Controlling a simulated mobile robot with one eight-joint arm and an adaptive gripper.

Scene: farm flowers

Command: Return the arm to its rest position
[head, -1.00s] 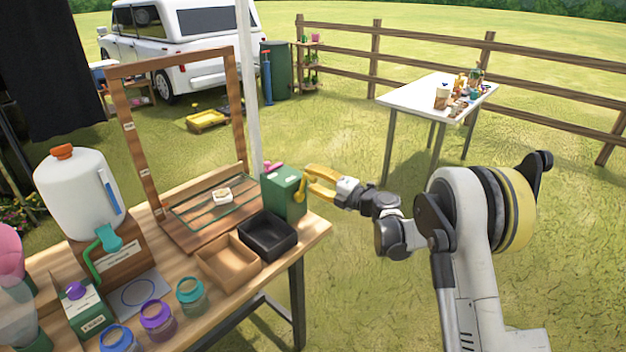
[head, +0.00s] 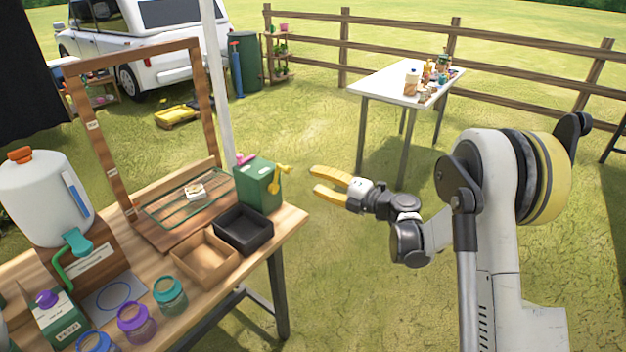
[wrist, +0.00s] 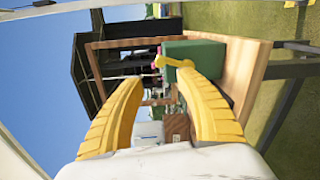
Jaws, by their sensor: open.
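My gripper (head: 331,185) is open and empty, with its two yellow fingers apart. In the head view it is in the air to the right of the wooden table (head: 292,222), pointing left toward the green box (head: 258,186). There is a gap between the fingertips and the box's yellow crank (head: 277,179). In the wrist view the fingers (wrist: 160,90) frame part of the table, and the green box (wrist: 196,58) lies beyond the fingertips. My arm is partly extended over the grass.
The table carries a wooden frame (head: 92,125), a black tray (head: 243,229), a tan tray (head: 205,258), several jars and a white jug (head: 45,200). A white table (head: 385,80) with small items stands behind. Grass around my arm is clear.

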